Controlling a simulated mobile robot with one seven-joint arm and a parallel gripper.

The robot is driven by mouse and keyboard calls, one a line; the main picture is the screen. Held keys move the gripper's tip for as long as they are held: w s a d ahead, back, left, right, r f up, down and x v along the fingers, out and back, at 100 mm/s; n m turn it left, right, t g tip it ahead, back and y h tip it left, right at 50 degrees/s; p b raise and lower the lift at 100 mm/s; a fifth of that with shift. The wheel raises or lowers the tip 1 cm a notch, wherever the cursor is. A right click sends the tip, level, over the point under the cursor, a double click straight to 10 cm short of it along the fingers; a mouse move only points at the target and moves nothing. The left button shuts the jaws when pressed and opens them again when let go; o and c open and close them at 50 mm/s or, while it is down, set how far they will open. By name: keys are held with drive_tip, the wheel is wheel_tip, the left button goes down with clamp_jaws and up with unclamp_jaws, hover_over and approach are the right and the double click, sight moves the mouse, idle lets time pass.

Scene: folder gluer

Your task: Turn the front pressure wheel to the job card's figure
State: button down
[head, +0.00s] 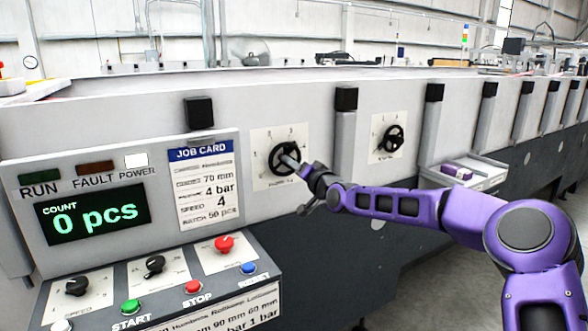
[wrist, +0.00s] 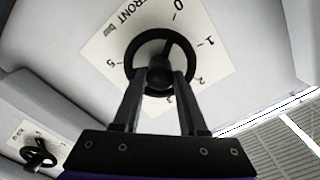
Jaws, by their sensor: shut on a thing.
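The front pressure wheel (head: 285,158) is a black handwheel on a white dial plate (head: 262,138). In the wrist view the front wheel (wrist: 135,57) has a plate (wrist: 104,42) reading FRONT bar, with figures 0, 1, 2 and 5 visible; the lower figures are partly hidden by my fingers. One spoke shows, running from the hub toward the side between 0 and 1. My gripper (head: 297,164) is at the wheel's middle, its fingers (wrist: 159,82) shut on the round hub knob. The job card (head: 204,187) reads 70 mm, 4 bar, speed 4, 50 pcs.
A second black wheel (head: 393,139) on its own plate is further right. The control panel (head: 150,270) with knobs and buttons juts out at lower left; its display (head: 95,214) shows 0 pcs. Black-capped posts (head: 345,130) stand along the machine. A tray (head: 490,172) sticks out at right.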

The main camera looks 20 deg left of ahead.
drive_tip(key=shift+m+b, duration=0.85)
drive_tip(key=shift+m, duration=1.15)
drive_tip(key=shift+c, duration=2.2)
unclamp_jaws()
drive_tip(key=v, duration=1.7)
drive_tip(key=shift+s+d+b, duration=0.2)
drive_tip(key=shift+b, duration=0.15)
